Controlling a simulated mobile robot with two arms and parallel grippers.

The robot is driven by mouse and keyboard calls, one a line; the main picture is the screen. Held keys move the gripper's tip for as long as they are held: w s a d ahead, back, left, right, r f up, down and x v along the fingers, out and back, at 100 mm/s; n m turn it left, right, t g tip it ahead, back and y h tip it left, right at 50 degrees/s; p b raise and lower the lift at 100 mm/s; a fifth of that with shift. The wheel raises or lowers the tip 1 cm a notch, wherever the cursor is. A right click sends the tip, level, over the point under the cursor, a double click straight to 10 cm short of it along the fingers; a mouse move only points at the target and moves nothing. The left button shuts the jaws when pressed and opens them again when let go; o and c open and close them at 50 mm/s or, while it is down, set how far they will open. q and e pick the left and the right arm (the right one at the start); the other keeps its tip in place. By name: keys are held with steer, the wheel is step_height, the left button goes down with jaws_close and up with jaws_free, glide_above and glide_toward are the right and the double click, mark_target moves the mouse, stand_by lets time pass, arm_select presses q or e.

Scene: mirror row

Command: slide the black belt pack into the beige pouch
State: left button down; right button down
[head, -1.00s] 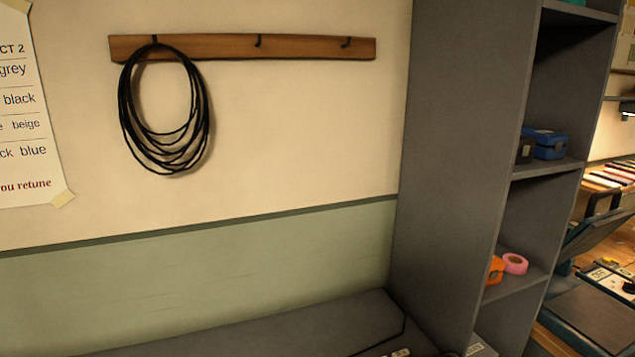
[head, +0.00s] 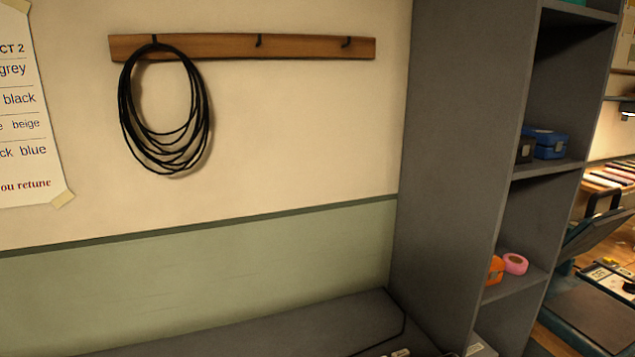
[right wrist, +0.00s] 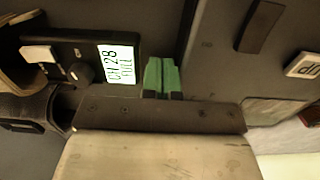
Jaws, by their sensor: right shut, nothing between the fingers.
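The black belt pack (right wrist: 93,76) shows in the right wrist view at upper left, with a knob and a lit display reading CH 28 FULL. My right gripper (right wrist: 161,62) has green fingertips, which are together with nothing between them. They are just right of the pack's display end in the picture; I cannot tell if they touch it. I cannot make out the beige pouch for sure. A tan curved edge (right wrist: 22,82) at the far left is cut off by the frame and may be part of it. My left gripper is in neither view.
In the head view a grey bench (head: 270,325) runs along the wall to a tall grey shelf unit (head: 450,150). The shelves hold a blue box (head: 550,145) and pink tape (head: 515,264). A black cable coil (head: 125,110) hangs from a wooden hook rail (head: 300,47).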

steer(key=shift+f, duration=0.65)
steer(key=shift+f, duration=0.15)
steer(key=shift+d, duration=0.1)
steer(key=shift+w+d+p, duration=0.2)
steer(key=shift+w+d, duration=0.05)
steer(key=shift+d, duration=0.3)
steer(key=shift+w+d+p, duration=0.15)
steer(key=shift+w+d, duration=0.05)
steer(key=shift+d, duration=0.35)
steer(key=shift+d, duration=0.1)
steer(key=shift+w+d+p, duration=0.2)
steer(key=shift+d, duration=0.35)
steer(key=shift+w+d+p, duration=0.15)
steer(key=shift+w+d, duration=0.05)
steer(key=shift+d, duration=0.3)
steer(key=shift+d, duration=0.15)
steer(key=shift+w+d, duration=0.3)
steer(key=shift+d, duration=0.35)
steer(key=shift+w+d+p, duration=0.15)
steer(key=shift+d+p, duration=0.15)
steer(key=shift+d, duration=0.1)
